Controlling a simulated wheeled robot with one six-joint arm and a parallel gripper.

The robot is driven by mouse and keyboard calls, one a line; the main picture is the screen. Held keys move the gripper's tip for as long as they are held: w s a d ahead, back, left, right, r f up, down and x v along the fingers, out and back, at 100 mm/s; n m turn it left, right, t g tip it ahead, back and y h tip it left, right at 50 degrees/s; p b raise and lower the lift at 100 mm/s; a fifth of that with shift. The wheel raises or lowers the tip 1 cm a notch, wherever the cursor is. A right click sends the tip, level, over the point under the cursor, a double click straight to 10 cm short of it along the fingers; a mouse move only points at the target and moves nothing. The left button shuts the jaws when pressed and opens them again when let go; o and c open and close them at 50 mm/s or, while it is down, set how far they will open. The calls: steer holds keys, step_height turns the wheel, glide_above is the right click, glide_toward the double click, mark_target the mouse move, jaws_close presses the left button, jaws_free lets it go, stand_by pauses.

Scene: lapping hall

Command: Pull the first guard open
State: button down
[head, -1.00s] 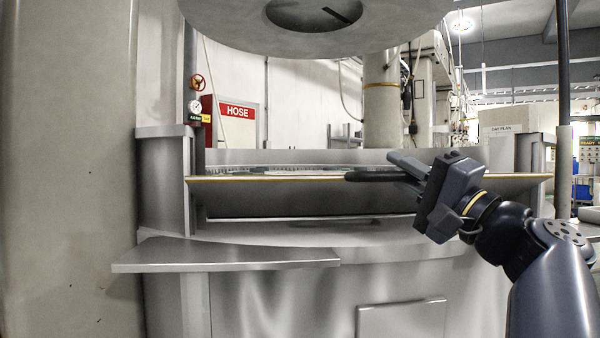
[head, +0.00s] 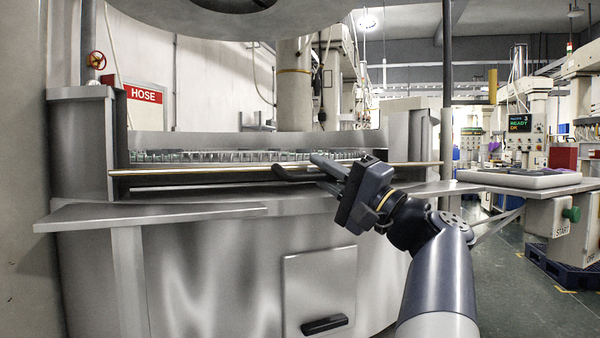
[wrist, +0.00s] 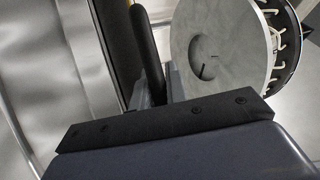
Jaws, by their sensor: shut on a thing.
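The guard (head: 200,171) is a long metal panel with a yellowish edge across the front opening of the big lapping machine. It lies nearly flat, seen almost edge-on, with a row of teeth or pins showing behind it. My gripper (head: 296,168) is shut on the guard's black bar handle (head: 283,174), right of the panel's middle. In the wrist view the black handle (wrist: 148,45) runs up from between the jaws, which are largely hidden behind the gripper body.
A large round plate (head: 200,20) hangs above the opening. A grey shelf (head: 150,214) juts out at front left, and a lower door (head: 320,290) has a black handle. A side table (head: 520,180) and a START post (head: 562,215) stand right. Floor is open at lower right.

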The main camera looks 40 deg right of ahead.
steer(key=shift+s+a+r, duration=0.15)
steer(key=shift+s+r, duration=0.05)
steer(key=shift+r, duration=0.1)
steer(key=c, duration=1.6)
jaws_free()
steer(key=shift+s, duration=0.2)
steer(key=shift+o, duration=1)
steer(key=shift+w+f, duration=0.1)
steer(key=p+v, duration=0.1)
steer(key=v, duration=1)
steer(key=shift+p, duration=0.4)
steer(key=shift+c, duration=0.3)
